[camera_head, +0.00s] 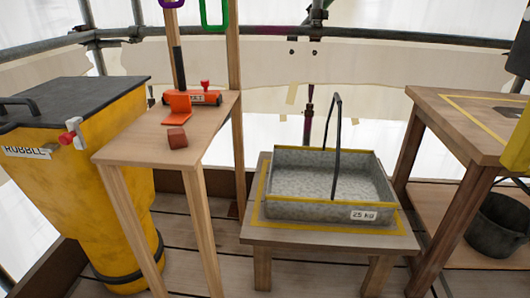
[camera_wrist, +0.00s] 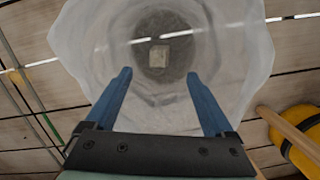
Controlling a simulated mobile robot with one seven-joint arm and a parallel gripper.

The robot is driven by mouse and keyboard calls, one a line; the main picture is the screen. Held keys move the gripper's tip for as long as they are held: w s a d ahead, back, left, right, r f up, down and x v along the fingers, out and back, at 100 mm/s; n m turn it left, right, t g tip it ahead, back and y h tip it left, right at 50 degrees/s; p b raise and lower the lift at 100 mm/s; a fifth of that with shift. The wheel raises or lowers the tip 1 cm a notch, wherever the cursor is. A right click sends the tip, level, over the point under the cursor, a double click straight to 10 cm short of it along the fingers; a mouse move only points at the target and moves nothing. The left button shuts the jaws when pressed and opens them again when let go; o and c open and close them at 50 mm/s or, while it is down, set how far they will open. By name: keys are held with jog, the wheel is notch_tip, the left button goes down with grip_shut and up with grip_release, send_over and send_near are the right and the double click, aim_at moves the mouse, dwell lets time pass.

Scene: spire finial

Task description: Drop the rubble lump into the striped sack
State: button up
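My gripper (camera_wrist: 158,75) shows in the wrist view with its two blue fingers spread wide and nothing between them. It is above the open mouth of a pale, translucent sack (camera_wrist: 240,60); no stripes can be made out on it. Deep inside, on a dark grey round area, lies a small beige blocky piece (camera_wrist: 159,56); I cannot tell whether it is the rubble lump. In the head view a reddish-brown lump (camera_head: 177,138) sits on the narrow wooden table (camera_head: 150,140). The sack and gripper cannot be made out in the head view.
An orange tool (camera_head: 180,106) lies behind the reddish-brown lump. A yellow bin (camera_head: 110,125) marked RUBBLE, with a dark lid, stands at left. A metal tray (camera_head: 330,209) marked 25 KG sits on a low table. A black bucket (camera_head: 500,225) stands under the right-hand table (camera_head: 465,120).

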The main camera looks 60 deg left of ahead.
notch_tip(320, 180, up, 13)
jog(key=w+a+p, duration=0.1)
jog(key=p, duration=0.5)
jog(key=shift+w, duration=0.3)
jog(key=shift+f, duration=0.1)
